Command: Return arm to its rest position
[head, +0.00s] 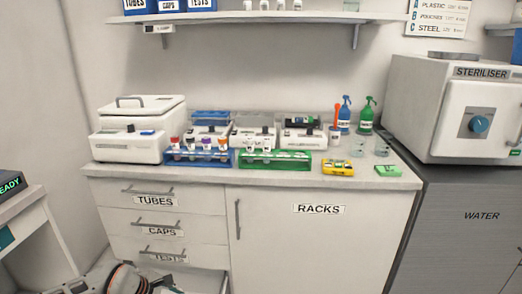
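My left arm comes in at the bottom left, grey with a dark, orange-ringed joint. My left gripper (162,286) shows only in part as a dark shape at the bottom edge, in front of the lowest drawers of the white cabinet. Its fingertips are cut off or too small to make out, so I cannot tell whether it is open or shut, or holds anything. My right arm and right gripper are not in view.
A drawer (212,278) below the TESTS front seems pulled out near my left arm. The counter (330,180) bears a blue rack (202,160), a green rack (275,161), white devices and bottles. A steriliser (460,110) stands right, a side table (30,215) left.

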